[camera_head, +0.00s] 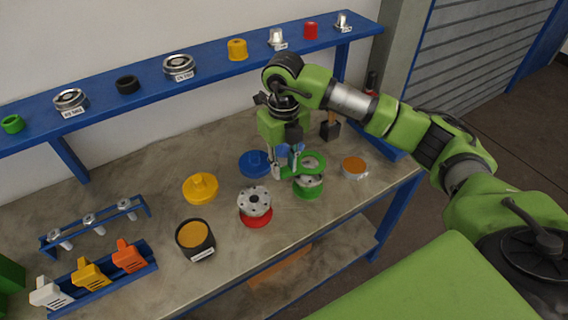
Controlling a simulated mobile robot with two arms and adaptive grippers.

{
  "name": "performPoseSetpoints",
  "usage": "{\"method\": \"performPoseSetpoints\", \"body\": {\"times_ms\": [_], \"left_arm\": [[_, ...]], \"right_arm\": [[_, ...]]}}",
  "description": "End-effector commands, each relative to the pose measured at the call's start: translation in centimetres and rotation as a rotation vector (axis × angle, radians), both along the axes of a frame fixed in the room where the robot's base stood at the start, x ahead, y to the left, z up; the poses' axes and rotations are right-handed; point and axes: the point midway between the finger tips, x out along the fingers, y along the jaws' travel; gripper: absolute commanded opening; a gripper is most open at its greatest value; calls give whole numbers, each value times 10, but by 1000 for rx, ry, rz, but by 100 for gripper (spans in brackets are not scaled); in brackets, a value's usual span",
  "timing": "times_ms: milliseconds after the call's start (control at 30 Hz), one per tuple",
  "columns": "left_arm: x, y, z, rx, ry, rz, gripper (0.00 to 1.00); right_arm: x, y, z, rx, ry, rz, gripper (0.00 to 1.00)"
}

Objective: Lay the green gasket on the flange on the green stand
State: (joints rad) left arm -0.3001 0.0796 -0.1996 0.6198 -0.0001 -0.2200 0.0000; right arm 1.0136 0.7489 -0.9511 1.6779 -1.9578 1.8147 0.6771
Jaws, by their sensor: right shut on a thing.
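My right gripper (287,169) points down over the bench and is shut on the green gasket (322,159). The gasket is a flat green ring, held by its left side and reaching out to the right of the fingers. It appears over the grey flange (310,181) on the green stand (309,193), covering part of the flange from this view. I cannot tell whether gasket and flange touch or a small gap is left. My left gripper is not in view.
Another grey flange (254,201) sits on a red stand (257,221) to the left. Blue (254,163) and yellow (200,188) lidded pieces, a black cup (195,240) and an orange-topped tin (354,167) stand nearby. A blue shelf (210,74) runs along the back.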

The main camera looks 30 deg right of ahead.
Motion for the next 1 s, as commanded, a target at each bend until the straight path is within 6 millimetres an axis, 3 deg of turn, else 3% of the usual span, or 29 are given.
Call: {"method": "performPoseSetpoints", "body": {"times_ms": [1000], "left_arm": [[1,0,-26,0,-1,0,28]], "right_arm": [[0,0,-32,0,0,-1,8]]}}
